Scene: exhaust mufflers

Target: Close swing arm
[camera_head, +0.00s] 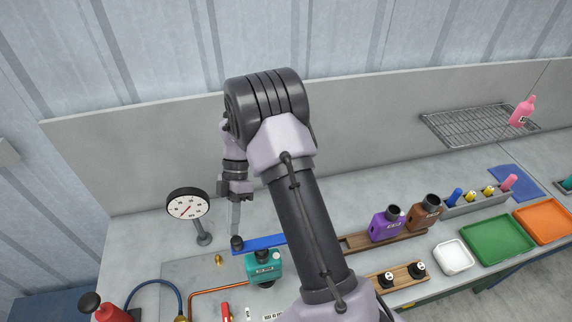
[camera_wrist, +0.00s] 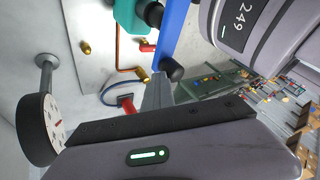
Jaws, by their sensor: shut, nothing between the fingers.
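The swing arm looks to be the flat blue bar (camera_head: 262,242) beside the teal muffler-like block (camera_head: 264,267), with a black knob (camera_head: 237,243) at its left end. In the wrist view the blue bar (camera_wrist: 172,36) runs up from the black knob (camera_wrist: 172,69), and the teal block (camera_wrist: 130,16) is left of it. My gripper (camera_head: 235,228) points down just above the knob, its thin fingers together and empty. In the wrist view the fingertips (camera_wrist: 158,80) are close beside the knob; whether they touch it I cannot tell. My arm hides the bar's right end in the head view.
A dial gauge (camera_head: 188,205) stands left of my gripper. A copper pipe (camera_head: 215,291) and a red fitting (camera_head: 226,311) lie in front. Purple (camera_head: 386,225) and brown (camera_head: 424,213) bottles stand in a rack right of my arm. A grey wall panel (camera_head: 150,140) rises behind.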

